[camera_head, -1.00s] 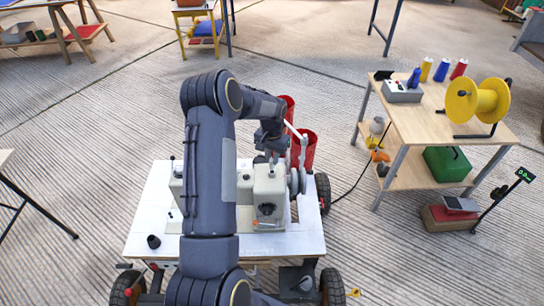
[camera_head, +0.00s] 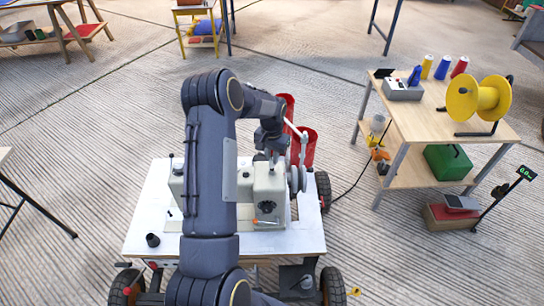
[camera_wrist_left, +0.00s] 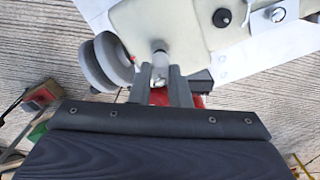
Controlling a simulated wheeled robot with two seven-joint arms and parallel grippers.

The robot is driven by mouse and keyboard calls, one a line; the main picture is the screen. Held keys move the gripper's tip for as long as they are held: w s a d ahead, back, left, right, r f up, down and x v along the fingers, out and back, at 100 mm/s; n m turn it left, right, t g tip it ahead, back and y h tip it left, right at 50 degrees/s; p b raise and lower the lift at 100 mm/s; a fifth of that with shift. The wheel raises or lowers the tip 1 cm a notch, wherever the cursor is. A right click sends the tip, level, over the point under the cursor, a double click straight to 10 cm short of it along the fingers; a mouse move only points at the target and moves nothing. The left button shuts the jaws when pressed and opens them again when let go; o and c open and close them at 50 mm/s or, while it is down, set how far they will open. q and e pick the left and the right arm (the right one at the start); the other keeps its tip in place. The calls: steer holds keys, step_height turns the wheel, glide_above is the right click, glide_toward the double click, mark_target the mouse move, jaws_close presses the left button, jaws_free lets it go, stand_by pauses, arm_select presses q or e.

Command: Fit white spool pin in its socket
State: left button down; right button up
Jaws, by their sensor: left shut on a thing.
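The cream sewing machine (camera_head: 266,185) stands on a white table and also shows in the wrist view (camera_wrist_left: 185,28). My left gripper (camera_head: 272,152) is over the top of the machine, near its handwheel end. In the wrist view its two fingers (camera_wrist_left: 162,86) are shut on the white spool pin (camera_wrist_left: 160,62), a short pale piece between the fingertips. The pin's far end meets a dark round spot on the machine's top; I cannot tell how deep it sits. The socket itself is hidden. My right gripper is not in view.
The grey handwheel (camera_wrist_left: 103,60) is close beside the fingers. A small black cup (camera_head: 153,240) stands on the white table's front left. A wooden table (camera_head: 440,125) with thread spools is at the right.

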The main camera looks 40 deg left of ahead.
arm_select(q)
steer(key=shift+f+b, duration=0.6)
stand_by(0.7)
steer(key=c, duration=1.3)
jaws_free()
steer(key=shift+r, duration=0.15)
step_height(320, 180, up, 7)
steer(key=shift+f+b, duration=0.1)
steer(key=shift+b, duration=0.2)
steer(key=shift+r, duration=0.45)
